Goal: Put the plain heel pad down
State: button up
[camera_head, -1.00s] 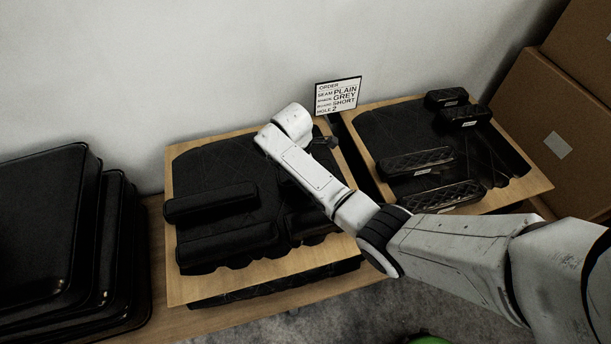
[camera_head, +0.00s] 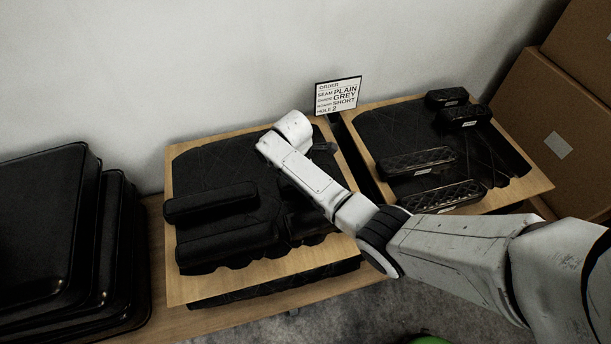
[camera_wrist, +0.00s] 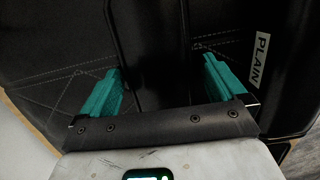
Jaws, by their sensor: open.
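My gripper (camera_wrist: 162,70) shows in the wrist view with its two teal fingers apart. A smooth black surface lies between and beyond them. I cannot tell whether it touches the fingers. A black piece with a white PLAIN label (camera_wrist: 260,60) lies to the right of the right finger. I cannot tell which black piece is the heel pad. In the head view my arm reaches over the left wooden board (camera_head: 185,290), and the fingertips are hidden. Two long black pads, one farther back (camera_head: 210,203) and one nearer (camera_head: 228,242), lie on its dark quilted cover.
An order card (camera_head: 338,95) reading PLAIN, GREY, SHORT, 2 stands behind the boards. The right board (camera_head: 535,185) holds quilted long pads (camera_head: 415,162) and small black pads (camera_head: 446,97). Stacked black cushions (camera_head: 45,230) stand at left, cardboard boxes (camera_head: 555,110) at right.

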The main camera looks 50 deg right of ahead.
jog(key=shift+r, duration=0.15)
notch_tip(320, 180, up, 12)
jog(key=w+a, duration=0.1)
jog(key=shift+a, duration=0.25)
dwell(0.5)
jog(key=s+a+m+t, duration=0.1)
jog(key=s+a+m, duration=0.1)
jog(key=a, duration=0.2)
jog(key=s+a+f+m+t+y, duration=0.1)
jog(key=s+a+m, duration=0.1)
jog(key=a, duration=0.3)
jog(key=s+a+f+m+t, duration=0.1)
jog(key=s+a+m+t, duration=0.1)
jog(key=s+a, duration=0.2)
jog(key=shift+s+a+f+y, duration=0.1)
jog(key=shift+a+f+y, duration=0.15)
jog(key=shift+a+y, duration=0.1)
jog(key=s+r+m+t, duration=0.2)
jog(key=s+r+m, duration=0.25)
jog(key=s, duration=0.35)
jog(key=s+f+m+g, duration=0.1)
jog(key=s+f+g, duration=0.2)
jog(key=s+f, duration=0.3)
jog(key=s, duration=0.3)
jog(key=shift+s+d+g, duration=0.25)
jog(key=shift+g, duration=0.05)
